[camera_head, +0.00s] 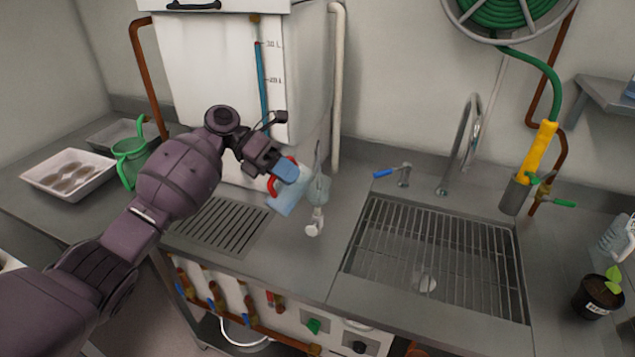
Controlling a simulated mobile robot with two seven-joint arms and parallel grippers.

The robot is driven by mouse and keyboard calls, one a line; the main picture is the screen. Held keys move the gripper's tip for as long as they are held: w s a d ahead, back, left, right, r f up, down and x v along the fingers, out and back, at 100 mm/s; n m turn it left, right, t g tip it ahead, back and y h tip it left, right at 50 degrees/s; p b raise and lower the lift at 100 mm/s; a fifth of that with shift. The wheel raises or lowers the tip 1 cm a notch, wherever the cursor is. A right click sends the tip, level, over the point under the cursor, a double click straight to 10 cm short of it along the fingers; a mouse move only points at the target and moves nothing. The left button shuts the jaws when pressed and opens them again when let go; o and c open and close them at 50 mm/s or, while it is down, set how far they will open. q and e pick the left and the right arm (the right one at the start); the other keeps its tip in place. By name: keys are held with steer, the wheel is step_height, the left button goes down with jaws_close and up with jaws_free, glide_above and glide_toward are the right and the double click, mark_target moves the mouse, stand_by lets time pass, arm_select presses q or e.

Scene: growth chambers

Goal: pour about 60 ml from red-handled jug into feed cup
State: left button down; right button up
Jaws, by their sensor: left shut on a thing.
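The red-handled jug (289,201) is a translucent light-blue vessel in front of the white tank. My left gripper (281,173) is shut on its red handle and holds it tilted, its mouth side toward the right. Just right of the jug is a small clear cup-like vessel (319,189), perhaps the feed cup, with a thin grey stem rising from it. A small white piece (315,223) shows just below it. I cannot tell whether the jug touches the clear vessel, or whether liquid is flowing. My right gripper is out of view.
A green can (131,163) and a white tray (48,190) with brown oval items are at left. A slotted drain (216,228) lies below the jug. A gridded sink (432,252), taps and a potted seedling (598,293) are at right. The white tank (218,75) stands behind.

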arm_select(q)
steer(key=shift+w+d+r+n+y, duration=0.2)
steer(key=shift+w+r+n+y, duration=0.1)
steer(key=shift+r, duration=0.15)
steer(key=shift+a+r+g, duration=0.2)
steer(key=shift+g, duration=0.2)
stand_by(0.3)
steer(key=shift+r+n, duration=0.1)
steer(key=shift+n, duration=0.2)
steer(key=shift+w+d+r+y, duration=0.2)
steer(key=shift+d+y, duration=0.1)
steer(key=shift+d, duration=0.15)
steer(key=shift+s+a+f, duration=0.1)
steer(key=shift+a, duration=0.05)
